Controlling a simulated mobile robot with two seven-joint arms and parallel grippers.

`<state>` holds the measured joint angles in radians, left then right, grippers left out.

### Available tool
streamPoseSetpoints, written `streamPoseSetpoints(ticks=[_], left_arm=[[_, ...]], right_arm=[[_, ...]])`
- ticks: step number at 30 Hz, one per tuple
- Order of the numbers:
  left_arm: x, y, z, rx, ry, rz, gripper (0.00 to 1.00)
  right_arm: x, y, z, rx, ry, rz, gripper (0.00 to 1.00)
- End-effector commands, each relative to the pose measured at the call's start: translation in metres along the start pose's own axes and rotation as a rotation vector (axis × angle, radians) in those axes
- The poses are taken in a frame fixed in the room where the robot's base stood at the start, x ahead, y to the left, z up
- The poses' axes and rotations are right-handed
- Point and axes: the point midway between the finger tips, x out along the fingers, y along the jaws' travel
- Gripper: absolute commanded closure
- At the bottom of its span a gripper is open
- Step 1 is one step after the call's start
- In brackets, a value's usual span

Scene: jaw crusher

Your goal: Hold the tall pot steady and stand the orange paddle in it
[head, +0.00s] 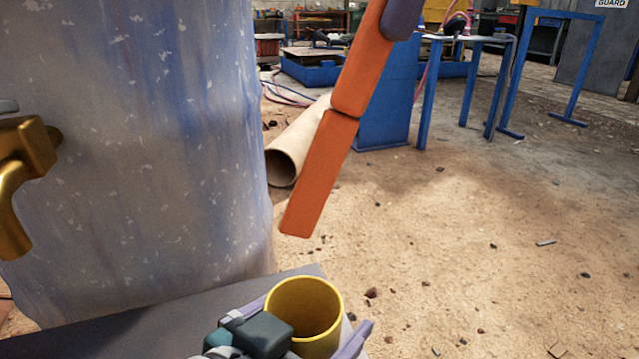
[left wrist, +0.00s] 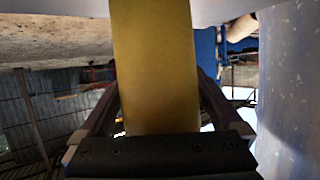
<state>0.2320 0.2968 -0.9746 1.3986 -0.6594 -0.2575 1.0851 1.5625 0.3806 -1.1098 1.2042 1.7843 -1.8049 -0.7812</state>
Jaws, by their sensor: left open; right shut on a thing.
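The tall yellow pot (head: 318,335) stands at the bottom of the head view, its round mouth open upward and empty as far as I see. My left gripper (head: 302,325) is open, with one finger on each side of the pot; contact cannot be told. In the left wrist view the pot (left wrist: 155,65) fills the space between the dark fingers (left wrist: 157,100). The orange paddle (head: 335,135) hangs tilted, its lower end above the pot's mouth in the picture, apart from it. My right gripper (head: 403,18), only partly in view at the top, is shut on the paddle's upper part.
A large worn blue-grey body (head: 150,140) stands close on the left, with a brass-coloured fitting (head: 28,165) at the edge. A dark surface (head: 120,335) lies below. Behind are a pale pipe (head: 295,145) and blue stands (head: 390,105) on open dirt floor.

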Motion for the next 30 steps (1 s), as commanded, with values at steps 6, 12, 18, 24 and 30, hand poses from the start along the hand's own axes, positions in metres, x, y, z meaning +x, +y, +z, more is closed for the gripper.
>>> streamPoseSetpoints(ticks=[6,12,18,24,30], left_arm=[[0.0028,0.0,0.0002,0.0,-0.001,0.0,0.0],[0.0026,0.0,0.0003,0.0,-0.001,0.0,0.09],[0.0024,0.0,0.0003,0.0,-0.001,0.0,0.31],[0.0024,0.0,0.0004,0.0,-0.001,0.0,0.54],[0.0024,-0.0001,0.0004,0.0,-0.001,0.0,0.74]], right_arm=[[0.0,0.0,-0.0001,0.0,0.0,0.0,1.0],[0.0,0.0,-0.0001,0.0,0.0,0.0,1.0],[0.0,0.0,-0.0001,0.0,0.0,0.0,1.0],[0.0,0.0,-0.0001,0.0,0.0,0.0,1.0],[0.0,0.0,-0.0001,0.0,0.0,0.0,1.0]])
